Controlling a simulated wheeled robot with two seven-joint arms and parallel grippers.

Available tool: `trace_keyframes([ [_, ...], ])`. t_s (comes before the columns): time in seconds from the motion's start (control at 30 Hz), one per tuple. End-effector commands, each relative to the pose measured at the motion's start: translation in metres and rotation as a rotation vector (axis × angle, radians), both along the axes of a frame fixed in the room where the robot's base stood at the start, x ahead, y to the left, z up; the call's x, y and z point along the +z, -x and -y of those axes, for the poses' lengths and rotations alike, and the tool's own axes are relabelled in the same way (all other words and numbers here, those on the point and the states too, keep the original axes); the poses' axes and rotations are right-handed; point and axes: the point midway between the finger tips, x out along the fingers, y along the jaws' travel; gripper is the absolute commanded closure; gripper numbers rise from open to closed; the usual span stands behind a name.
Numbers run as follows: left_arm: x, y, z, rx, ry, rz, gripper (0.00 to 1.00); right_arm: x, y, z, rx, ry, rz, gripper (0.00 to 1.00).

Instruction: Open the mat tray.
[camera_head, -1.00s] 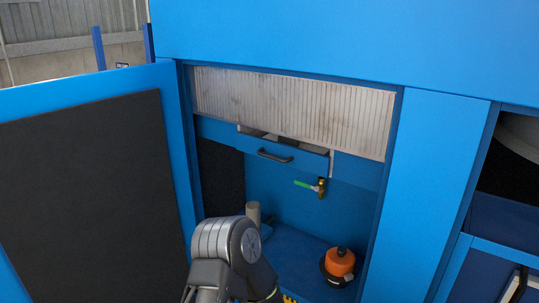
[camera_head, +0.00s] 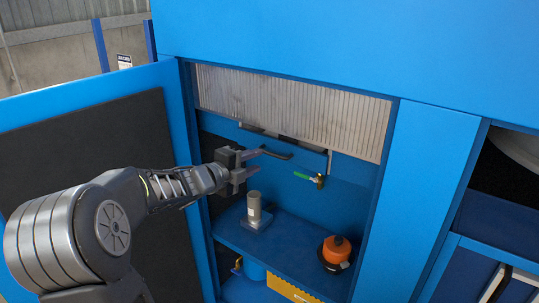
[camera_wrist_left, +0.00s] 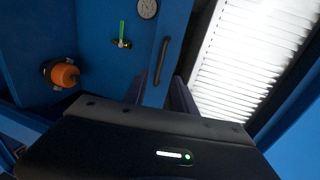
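The mat tray (camera_head: 305,159) is a blue drawer front under the pale slatted panel in the cabinet bay, with a narrow dark and grey gap along its top edge. Its black bar handle (camera_head: 284,156) shows just right of my left gripper. My left gripper (camera_head: 258,161) is open, its two fingers pointing at the handle. In the left wrist view the handle (camera_wrist_left: 162,58) shows beyond and between the fingertips (camera_wrist_left: 161,90); nothing is visibly gripped. Whether a finger touches the handle I cannot tell. My right gripper is not in view.
The slatted panel (camera_head: 290,108) hangs above the tray. A green-levered valve (camera_head: 318,180) sits below its right side. A grey cylinder (camera_head: 254,207) and an orange-topped part (camera_head: 336,250) stand on the lower shelf. The open door (camera_head: 90,165) borders the left.

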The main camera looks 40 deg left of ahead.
Motion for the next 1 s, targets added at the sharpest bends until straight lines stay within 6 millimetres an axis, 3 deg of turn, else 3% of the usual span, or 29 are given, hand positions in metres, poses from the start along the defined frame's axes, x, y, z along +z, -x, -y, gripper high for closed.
trace_keyframes([
  [0.27,-0.002,-0.012,0.001,-0.002,0.004,-0.001,0.68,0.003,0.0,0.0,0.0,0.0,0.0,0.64],
  [0.7,-0.015,-0.071,-0.001,-0.001,0.006,-0.001,0.68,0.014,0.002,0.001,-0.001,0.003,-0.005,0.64],
  [1.0,-0.017,-0.077,-0.001,0.001,0.005,-0.001,0.68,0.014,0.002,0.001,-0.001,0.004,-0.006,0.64],
])
